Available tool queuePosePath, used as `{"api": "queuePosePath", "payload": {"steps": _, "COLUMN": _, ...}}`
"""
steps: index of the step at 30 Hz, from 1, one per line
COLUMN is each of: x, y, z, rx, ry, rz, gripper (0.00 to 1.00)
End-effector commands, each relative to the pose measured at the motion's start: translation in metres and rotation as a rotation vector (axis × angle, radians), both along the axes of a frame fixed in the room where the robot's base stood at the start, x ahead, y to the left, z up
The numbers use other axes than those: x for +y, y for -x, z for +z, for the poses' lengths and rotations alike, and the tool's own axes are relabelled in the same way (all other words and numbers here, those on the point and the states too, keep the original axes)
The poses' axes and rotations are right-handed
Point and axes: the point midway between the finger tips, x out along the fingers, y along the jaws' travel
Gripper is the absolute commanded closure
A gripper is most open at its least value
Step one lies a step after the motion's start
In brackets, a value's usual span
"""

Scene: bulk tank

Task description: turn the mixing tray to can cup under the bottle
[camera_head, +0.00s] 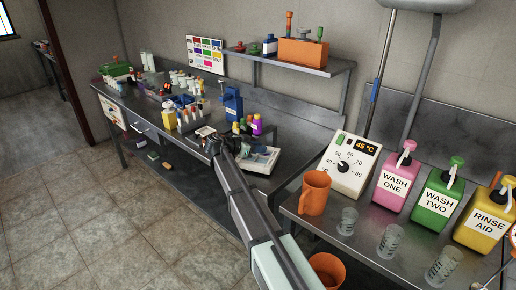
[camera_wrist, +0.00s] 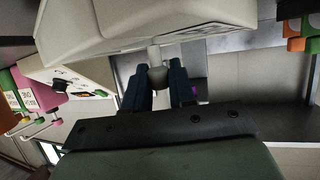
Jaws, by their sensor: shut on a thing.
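My gripper (camera_head: 211,140) is over the back bench, at the end of my arm reaching from the lower right. In the wrist view its two dark blue fingers (camera_wrist: 160,88) are shut on a small grey knob on a short stem (camera_wrist: 158,76). A large pale body (camera_wrist: 130,25) fills the top of that view, and the stem meets its lower edge. I cannot tell whether the knob belongs to the mixing tray. Small items crowd around my gripper, and my arm hides part of the bench. No can cup or the task's bottle can be picked out with certainty.
A pale tray-like thing (camera_head: 262,160) lies right of my gripper. A purple bottle (camera_head: 257,125) and a blue jug (camera_head: 232,103) stand behind. A shelf (camera_head: 300,66) overhangs the bench. On the near bench are an orange mug (camera_head: 315,192), several clear cups and a dial box (camera_head: 350,165).

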Motion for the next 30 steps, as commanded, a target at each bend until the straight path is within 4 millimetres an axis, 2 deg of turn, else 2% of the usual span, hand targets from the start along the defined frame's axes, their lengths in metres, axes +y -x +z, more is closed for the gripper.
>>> {"api": "queuePosePath", "payload": {"steps": 1, "x": 0.0025, "y": -0.0047, "z": -0.0006, "rx": 0.002, "ry": -0.002, "rz": -0.041, "gripper": 1.00}}
{"api": "queuePosePath", "payload": {"steps": 6, "x": 0.0020, "y": -0.0039, "z": -0.0010, "rx": 0.002, "ry": -0.004, "rz": -0.172, "gripper": 1.00}}
{"api": "queuePosePath", "payload": {"steps": 15, "x": 0.0010, "y": -0.0019, "z": -0.0013, "rx": 0.003, "ry": -0.004, "rz": -0.325, "gripper": 1.00}}
{"api": "queuePosePath", "payload": {"steps": 30, "x": 0.0000, "y": 0.0002, "z": -0.0019, "rx": 0.004, "ry": -0.006, "rz": -0.380, "gripper": 1.00}}
